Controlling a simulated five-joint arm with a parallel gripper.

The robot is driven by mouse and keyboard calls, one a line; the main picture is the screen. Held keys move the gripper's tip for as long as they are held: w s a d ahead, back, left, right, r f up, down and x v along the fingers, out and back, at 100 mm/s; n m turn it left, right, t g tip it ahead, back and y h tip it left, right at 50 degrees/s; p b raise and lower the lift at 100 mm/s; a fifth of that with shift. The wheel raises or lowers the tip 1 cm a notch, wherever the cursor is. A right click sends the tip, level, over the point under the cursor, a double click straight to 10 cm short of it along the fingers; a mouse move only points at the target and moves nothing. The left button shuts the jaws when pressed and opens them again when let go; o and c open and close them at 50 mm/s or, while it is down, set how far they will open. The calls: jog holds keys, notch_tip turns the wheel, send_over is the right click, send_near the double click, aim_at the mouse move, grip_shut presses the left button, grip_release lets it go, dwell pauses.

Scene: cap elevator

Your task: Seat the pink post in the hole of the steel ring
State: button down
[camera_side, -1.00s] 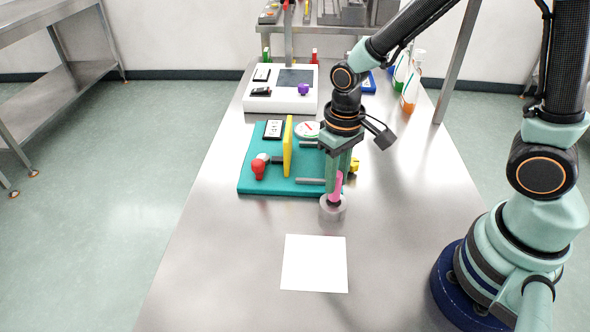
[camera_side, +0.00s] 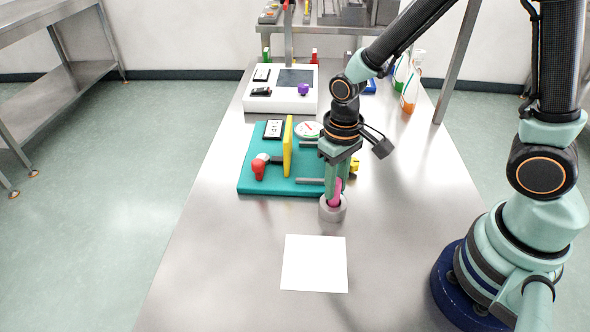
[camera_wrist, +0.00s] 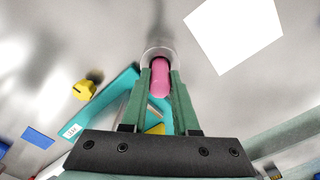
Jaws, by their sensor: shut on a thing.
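The pink post (camera_side: 336,187) is held between the fingers of my gripper (camera_side: 334,190), slightly tilted in the side view. It also shows between the green fingers in the wrist view (camera_wrist: 160,80). The steel ring (camera_side: 332,210) stands on the table in front of the teal board. The post's lower end is at the ring's opening; fingers and ring wall hide how deep it sits. In the wrist view the ring (camera_wrist: 157,53) shows around the far end of the post.
A white square sheet (camera_side: 315,264) lies in front of the ring. The teal board (camera_side: 262,186) with a yellow plate (camera_side: 288,148) and red knob (camera_side: 258,168) is just behind and left. A white device (camera_side: 258,103) stands farther back.

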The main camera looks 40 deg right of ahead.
jog(key=shift+f, duration=0.7)
dwell(0.3)
jog(key=c, duration=0.6)
grip_release()
jog(key=shift+r, duration=0.1)
jog(key=shift+r, duration=3.45)
